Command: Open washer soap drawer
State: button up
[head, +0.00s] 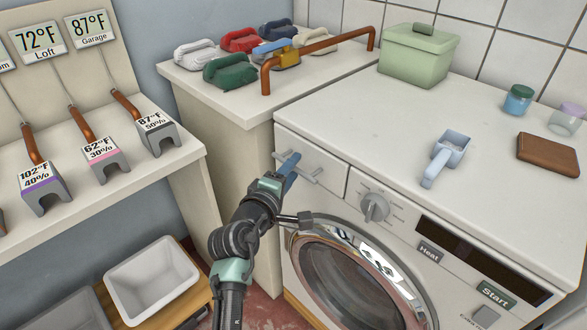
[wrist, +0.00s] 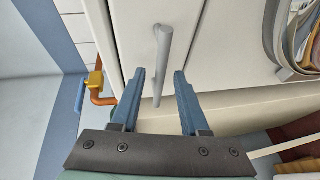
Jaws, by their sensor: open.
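The washer's soap drawer (head: 325,172) is a white panel at the upper left of the washer front, and it looks flush with the front. Its grey bar handle (head: 309,180) runs along the panel; in the wrist view the handle (wrist: 163,50) runs up the picture. My gripper (head: 288,172) is at the handle with its blue fingers apart. In the wrist view my gripper (wrist: 159,76) has one finger on each side of the handle's lower part, with gaps showing. Whether the fingertips touch the drawer face is hard to tell.
The washer has a dial (head: 375,207) right of the drawer and a round door (head: 345,280) below. A blue scoop (head: 450,150), green box (head: 415,55) and brown wallet (head: 548,154) sit on top. A white bin (head: 150,278) is low left.

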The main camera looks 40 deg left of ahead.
jog(key=shift+w+a+f, duration=0.1)
jog(key=shift+w+a, duration=0.1)
jog(key=shift+w, duration=0.4)
grip_shut()
dwell(1.1)
